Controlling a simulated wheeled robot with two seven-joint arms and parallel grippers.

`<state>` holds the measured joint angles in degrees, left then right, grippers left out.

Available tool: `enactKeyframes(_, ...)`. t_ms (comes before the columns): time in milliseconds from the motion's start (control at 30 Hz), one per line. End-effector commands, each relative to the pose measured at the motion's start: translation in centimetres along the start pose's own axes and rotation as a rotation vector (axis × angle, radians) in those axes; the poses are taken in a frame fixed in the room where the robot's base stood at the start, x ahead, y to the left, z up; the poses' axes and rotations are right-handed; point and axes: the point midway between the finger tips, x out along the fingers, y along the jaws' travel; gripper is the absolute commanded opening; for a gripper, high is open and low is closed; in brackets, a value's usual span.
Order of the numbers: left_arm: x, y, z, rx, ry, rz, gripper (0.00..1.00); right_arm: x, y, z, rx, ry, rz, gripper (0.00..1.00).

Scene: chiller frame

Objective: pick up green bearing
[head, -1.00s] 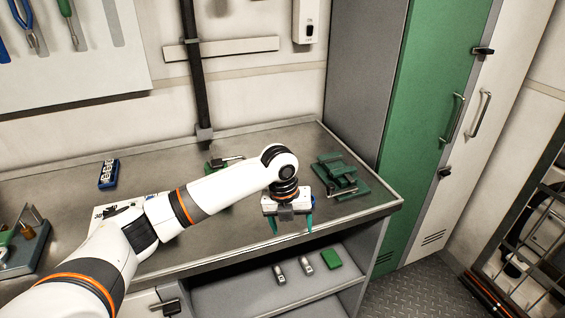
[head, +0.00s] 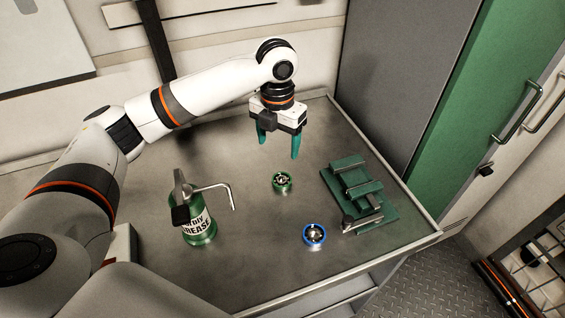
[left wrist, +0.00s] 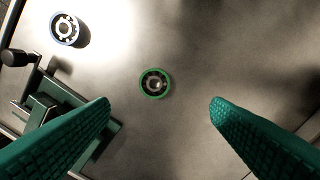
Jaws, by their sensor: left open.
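The green bearing (head: 283,182) lies flat on the grey workbench, near the middle of the head view. It also shows in the left wrist view (left wrist: 155,83), ahead of and between the two fingertips. My left gripper (head: 279,147) is open and empty, with green fingers pointing down above the bench, just behind the bearing in the head view. In the left wrist view its fingers (left wrist: 160,106) are spread wide on both sides, not touching the bearing. My right gripper is not in view.
A blue-ringed bearing (head: 314,235) lies nearer the front edge. A green vise-like fixture (head: 372,205) stands to the right. A green grease can (head: 199,226) with a bent spout stands to the left. The bench top (head: 255,275) around the green bearing is clear.

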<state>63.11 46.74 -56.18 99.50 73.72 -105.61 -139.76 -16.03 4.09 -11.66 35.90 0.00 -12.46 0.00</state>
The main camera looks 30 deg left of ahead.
Motion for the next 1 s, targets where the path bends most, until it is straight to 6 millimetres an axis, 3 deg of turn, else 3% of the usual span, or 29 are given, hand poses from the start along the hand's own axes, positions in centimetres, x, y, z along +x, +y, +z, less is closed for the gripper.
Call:
enactKeyframes(100,1.7,0.0,0.2,0.003,-0.008,-0.002,0.72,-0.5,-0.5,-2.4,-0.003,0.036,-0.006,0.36)
enactKeyframes(233,4.1,0.0,0.2,0.003,-0.007,-0.002,0.72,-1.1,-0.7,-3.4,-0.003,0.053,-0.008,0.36)
enactKeyframes(700,9.2,0.8,-0.2,0.002,-0.006,0.0,0.72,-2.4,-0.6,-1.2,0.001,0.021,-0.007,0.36)
enactKeyframes(833,11.0,0.8,-0.3,0.002,-0.005,-0.001,0.72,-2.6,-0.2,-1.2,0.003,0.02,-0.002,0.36)
enactKeyframes(1000,11.8,0.8,-0.3,0.003,-0.002,-0.001,0.72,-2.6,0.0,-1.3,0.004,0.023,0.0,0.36)
